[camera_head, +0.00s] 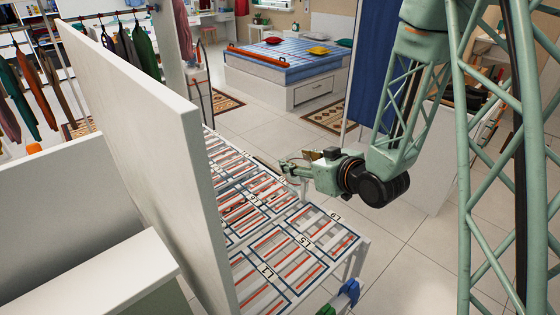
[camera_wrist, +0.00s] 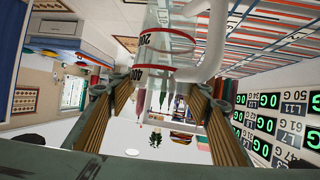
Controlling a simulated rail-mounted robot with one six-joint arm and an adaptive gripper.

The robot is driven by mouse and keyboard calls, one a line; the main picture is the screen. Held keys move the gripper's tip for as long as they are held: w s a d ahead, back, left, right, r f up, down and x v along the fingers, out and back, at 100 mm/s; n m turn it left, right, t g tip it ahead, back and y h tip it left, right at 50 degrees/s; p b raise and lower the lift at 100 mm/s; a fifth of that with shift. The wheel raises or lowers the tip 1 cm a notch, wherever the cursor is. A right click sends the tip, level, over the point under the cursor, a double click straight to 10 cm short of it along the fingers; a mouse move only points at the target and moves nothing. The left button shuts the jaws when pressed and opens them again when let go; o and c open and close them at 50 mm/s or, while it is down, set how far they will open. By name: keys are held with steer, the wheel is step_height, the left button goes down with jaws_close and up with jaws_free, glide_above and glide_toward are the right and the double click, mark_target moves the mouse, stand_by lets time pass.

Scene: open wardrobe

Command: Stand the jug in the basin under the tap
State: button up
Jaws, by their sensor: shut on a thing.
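The jug (camera_wrist: 160,42) is clear, with red bands and the printed marks 200 and 400. In the wrist view it lies between the fingers of my gripper (camera_wrist: 148,98) and extends up the picture. A pale curved part beside it looks like its handle (camera_wrist: 211,48). My gripper is shut on the jug. In the head view my gripper (camera_head: 296,169) is over the slatted rack, and the jug is too small and clear there to make out. I cannot make out the basin or the tap in either view.
The slatted rack (camera_head: 291,240) has blue-framed, labelled cells. A tall white panel (camera_head: 150,140) walls its left side. Green-lit number displays (camera_wrist: 268,101) show at right in the wrist view. A bed (camera_head: 290,60) stands behind. Tiled floor (camera_head: 400,255) is open right of the rack.

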steer(key=w+d+f+m+t+h+p, duration=0.1)
steer(key=w+d+f+m+h+p, duration=0.1)
steer(key=d, duration=0.5)
steer(key=w+d+f+m+t+h+p, duration=0.1)
steer(key=w+d+f+m+h+p, duration=0.2)
steer(key=d, duration=0.5)
steer(key=w+d+f+m+h+p, duration=0.2)
steer(key=w+d+h+p, duration=0.1)
steer(key=d, duration=0.4)
steer(key=shift+w+d+f+m+t, duration=0.15)
steer(key=shift+f+m+t, duration=0.15)
steer(key=shift+t, duration=0.1)
